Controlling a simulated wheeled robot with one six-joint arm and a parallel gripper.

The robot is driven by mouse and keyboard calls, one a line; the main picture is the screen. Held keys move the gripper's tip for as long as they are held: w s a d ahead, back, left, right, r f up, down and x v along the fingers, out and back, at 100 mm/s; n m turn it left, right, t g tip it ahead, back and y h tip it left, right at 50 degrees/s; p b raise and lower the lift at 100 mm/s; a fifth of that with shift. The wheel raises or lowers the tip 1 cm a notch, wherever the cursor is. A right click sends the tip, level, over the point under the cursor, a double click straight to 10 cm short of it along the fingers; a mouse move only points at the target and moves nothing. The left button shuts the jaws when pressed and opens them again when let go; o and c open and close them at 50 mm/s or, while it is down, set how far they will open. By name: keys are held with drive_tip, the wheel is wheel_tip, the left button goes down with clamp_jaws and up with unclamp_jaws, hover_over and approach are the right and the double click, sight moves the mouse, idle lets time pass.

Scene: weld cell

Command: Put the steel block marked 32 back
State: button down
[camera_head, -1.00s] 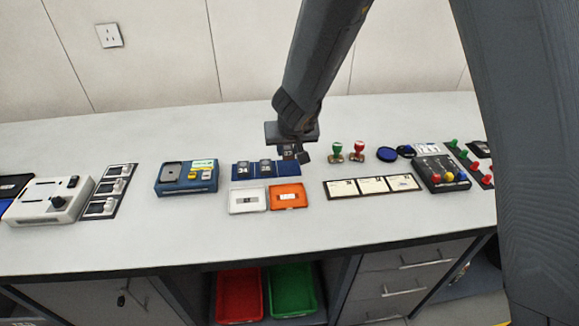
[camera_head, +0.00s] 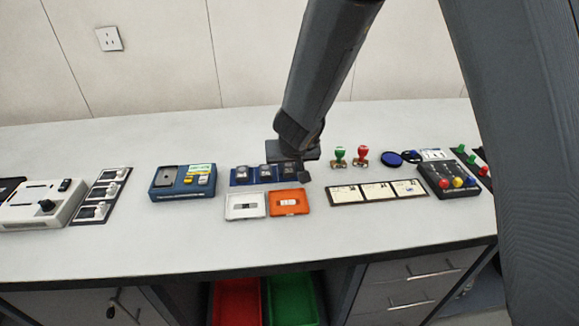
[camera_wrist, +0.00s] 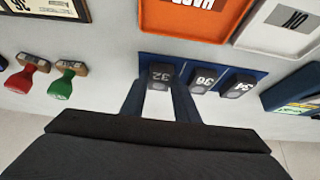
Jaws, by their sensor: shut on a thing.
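The steel block marked 32 (camera_wrist: 161,76) is dark with a pale number and sits between the two fingers of my gripper (camera_wrist: 159,100) in the wrist view. My gripper is shut on it. The blue rack (camera_wrist: 212,61) is under and beside it. The blocks marked 36 (camera_wrist: 203,79) and 34 (camera_wrist: 238,83) stand in this rack, and block 32 is in line with them at the rack's end. In the head view my gripper (camera_head: 298,168) is at the right end of the rack (camera_head: 240,181) and hides most of block 32. I cannot tell whether the block is fully seated.
An orange tray (camera_head: 305,208) and a white tray (camera_head: 229,214) lie just in front of the rack. A green stamp (camera_head: 339,154) and a red stamp (camera_head: 361,154) stand to the right. A blue-grey device (camera_head: 160,191) is to the left. The bench front is clear.

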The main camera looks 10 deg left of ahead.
drive_tip(key=c, duration=1.4)
unclamp_jaws()
drive_tip(key=shift+f, duration=0.15)
drive_tip(key=shift+o, duration=0.2)
drive_tip(key=shift+r, duration=0.25)
drive_tip(key=p+v, duration=0.6)
drive_tip(key=v, duration=0.6)
drive_tip(key=s+d+r+m+g+h, duration=0.1)
drive_tip(key=s+d+g, duration=0.1)
drive_tip(key=s+d, duration=0.5)
drive_tip(key=s+d+r+m+g, duration=0.1)
drive_tip(key=s+d, duration=0.7)
drive_tip(key=d, duration=1.1)
drive_tip(key=shift+d+r+m+g+h, duration=0.4)
drive_tip(key=shift+r+g, duration=0.15)
drive_tip(key=shift+g, duration=0.15)
